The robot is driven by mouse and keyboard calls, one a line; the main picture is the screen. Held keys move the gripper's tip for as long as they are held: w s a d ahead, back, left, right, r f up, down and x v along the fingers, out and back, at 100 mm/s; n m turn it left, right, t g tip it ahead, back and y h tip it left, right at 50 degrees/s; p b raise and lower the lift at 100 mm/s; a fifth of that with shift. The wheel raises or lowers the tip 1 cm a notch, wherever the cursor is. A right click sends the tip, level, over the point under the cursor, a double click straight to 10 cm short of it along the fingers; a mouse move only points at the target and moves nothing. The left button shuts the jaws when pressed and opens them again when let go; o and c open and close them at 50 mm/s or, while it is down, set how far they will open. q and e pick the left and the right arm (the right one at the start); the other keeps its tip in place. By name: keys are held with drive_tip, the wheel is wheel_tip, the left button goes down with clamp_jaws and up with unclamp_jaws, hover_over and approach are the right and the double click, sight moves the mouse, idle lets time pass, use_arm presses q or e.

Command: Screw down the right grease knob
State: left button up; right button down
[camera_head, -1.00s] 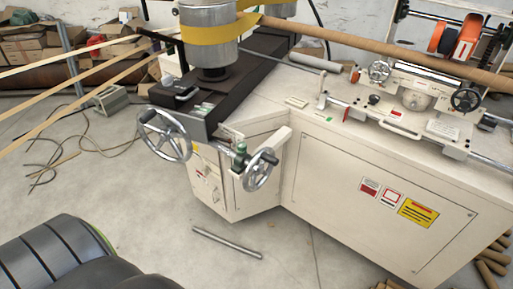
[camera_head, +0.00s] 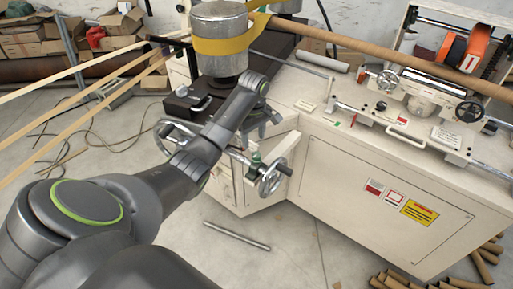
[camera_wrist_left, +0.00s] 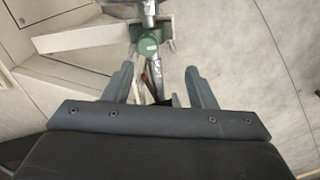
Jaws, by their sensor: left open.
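A small green knob (camera_head: 256,160), which I take to be the right grease knob, sits on the shaft beside the right handwheel (camera_head: 271,178). Its round green top also shows in the left wrist view (camera_wrist_left: 148,46), beyond the fingertips and a little left of the middle between them. My left gripper (camera_head: 267,128) hangs above and behind the knob in the head view, apart from it. In the left wrist view my left gripper (camera_wrist_left: 160,70) has its two fingers spread with nothing held. My right gripper is not in view.
My left arm partly covers the left handwheel (camera_head: 178,137). A yellow-banded metal cylinder (camera_head: 220,48) stands close behind the gripper. The cream machine cabinet (camera_head: 330,175) extends right. A metal rod (camera_head: 237,236) lies on the open floor.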

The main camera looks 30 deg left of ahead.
use_arm(q)
wheel_tip(320, 180, up, 7)
drive_tip(key=n, duration=0.2)
hover_over(257, 154)
wheel_tip(257, 154, down, 17)
drive_tip(key=b, duration=0.5)
drive_tip(key=shift+s+r+b, duration=0.1)
drive_tip(key=shift+b, duration=0.2)
drive_tip(key=shift+c, duration=0.2)
